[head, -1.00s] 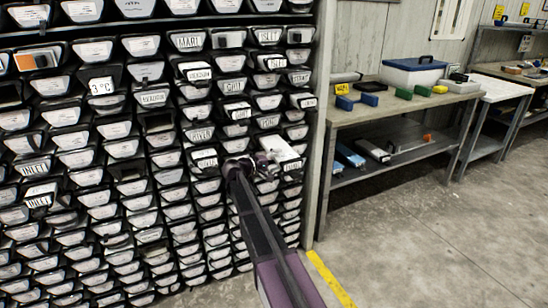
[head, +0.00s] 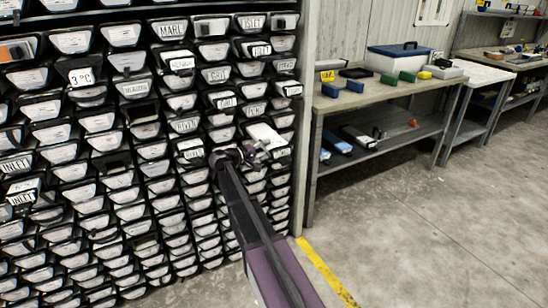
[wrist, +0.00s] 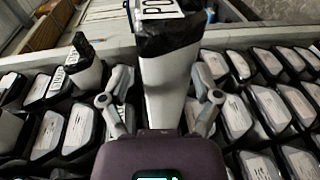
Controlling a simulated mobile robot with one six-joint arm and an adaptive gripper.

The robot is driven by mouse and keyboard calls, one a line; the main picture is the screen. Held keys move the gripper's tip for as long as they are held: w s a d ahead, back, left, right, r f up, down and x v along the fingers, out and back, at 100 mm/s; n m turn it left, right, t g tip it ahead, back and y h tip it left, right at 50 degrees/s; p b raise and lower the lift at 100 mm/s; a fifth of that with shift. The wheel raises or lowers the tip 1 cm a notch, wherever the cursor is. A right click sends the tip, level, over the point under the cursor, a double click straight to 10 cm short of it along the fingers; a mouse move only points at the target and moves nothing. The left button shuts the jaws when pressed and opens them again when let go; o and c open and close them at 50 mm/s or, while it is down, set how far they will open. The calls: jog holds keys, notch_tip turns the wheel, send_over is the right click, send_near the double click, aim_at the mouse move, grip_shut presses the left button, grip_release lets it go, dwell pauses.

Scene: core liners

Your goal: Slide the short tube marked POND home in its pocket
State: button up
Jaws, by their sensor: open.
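The short tube marked POND (head: 265,135) is white and sticks out of the rack at its right side, well beyond its neighbours. In the wrist view the tube (wrist: 165,100) runs up the middle, with a black part and a label reading "PO" at the far end; the rest of the label is cut off. My gripper (head: 258,149) is at the tube in the head view. In the wrist view my gripper (wrist: 161,88) is open, one finger on each side of the tube, with visible gaps. The pocket's inside is hidden.
The rack (head: 303,60) holds many black pockets with white-ended tubes, some protruding close around my gripper. A bench (head: 345,105) with a blue-lidded cooler (head: 398,62) and small boxes stands right of the rack post. The floor (head: 420,220) at right is clear.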

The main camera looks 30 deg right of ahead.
jog(key=shift+r+p, duration=0.3)
jog(key=shift+r, duration=0.15)
jog(key=c, duration=0.3)
notch_tip(320, 180, up, 3)
jog(key=p, duration=0.3)
jog(key=shift+w, duration=0.15)
jog(key=c, duration=0.4)
jog(key=o, duration=0.4)
jog(key=shift+d+r+p, duration=0.1)
jog(key=shift+r+p, duration=0.5)
jog(key=shift+p, duration=0.05)
jog(key=shift+o, duration=0.4)
jog(key=shift+s+f, duration=0.1)
jog(key=shift+s, duration=0.1)
jog(key=shift+c, duration=0.2)
